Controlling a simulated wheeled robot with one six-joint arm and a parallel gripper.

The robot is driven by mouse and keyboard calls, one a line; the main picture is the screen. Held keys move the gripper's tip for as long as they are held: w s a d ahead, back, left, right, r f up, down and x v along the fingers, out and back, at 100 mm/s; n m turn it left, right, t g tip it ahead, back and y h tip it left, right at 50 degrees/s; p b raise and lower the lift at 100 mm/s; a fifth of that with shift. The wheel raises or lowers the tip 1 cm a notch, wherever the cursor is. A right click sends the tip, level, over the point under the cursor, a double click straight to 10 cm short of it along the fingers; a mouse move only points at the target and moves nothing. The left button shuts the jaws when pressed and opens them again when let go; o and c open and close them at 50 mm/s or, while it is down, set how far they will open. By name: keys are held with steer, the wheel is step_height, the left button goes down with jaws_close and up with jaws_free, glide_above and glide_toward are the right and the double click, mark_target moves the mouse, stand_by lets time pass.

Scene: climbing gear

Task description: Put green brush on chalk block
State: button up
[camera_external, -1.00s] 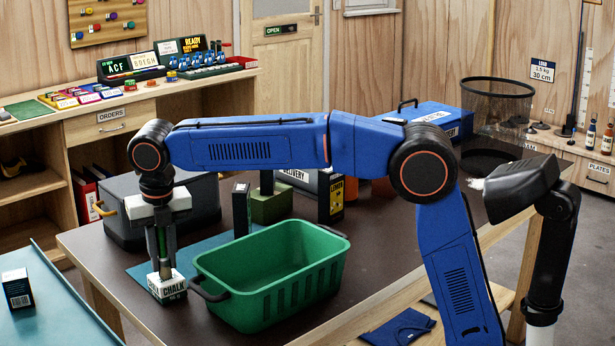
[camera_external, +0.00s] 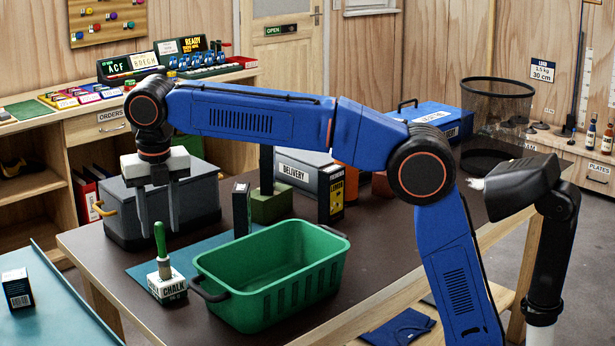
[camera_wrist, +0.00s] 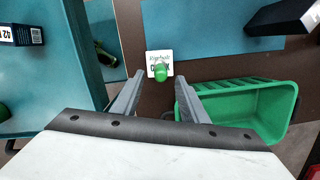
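The green brush (camera_external: 160,240) stands upright on top of the white chalk block (camera_external: 168,288), handle up. The chalk block rests on the dark table near its left front edge. In the wrist view the brush's green handle end (camera_wrist: 160,72) covers part of the chalk block (camera_wrist: 153,56). My gripper (camera_external: 160,230) is above the brush with its two fingers apart and nothing held between them. In the wrist view the open fingers (camera_wrist: 157,90) are on either side of the brush, clear of it.
A green crate (camera_external: 270,278) stands just right of the chalk block. A grey toolbox (camera_external: 118,212) is behind, with a blue mat (camera_external: 150,272) in front of it. A dark box (camera_external: 242,208) stands near the crate. A teal surface (camera_external: 50,310) with a small box (camera_external: 17,288) is at left.

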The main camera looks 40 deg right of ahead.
steer(key=shift+s+r, duration=0.2)
steer(key=shift+r, duration=1.45)
steer(key=s+d+f+m+g+y, duration=0.1)
steer(key=s+d+f+m, duration=0.3)
steer(key=s+d+m, duration=1)
steer(key=s+d+f+m, duration=0.4)
steer(key=s+d+m, duration=0.8)
steer(key=s+d, duration=0.3)
steer(key=s+d+f+m+t, duration=0.1)
steer(key=d+f+m+t, duration=0.1)
steer(key=d+f, duration=0.4)
steer(key=s+d+f+m+t, duration=0.2)
steer(key=d+f+m, duration=0.3)
steer(key=f, duration=0.7)
steer(key=shift+d+h, duration=0.3)
steer(key=shift+d, duration=0.85)
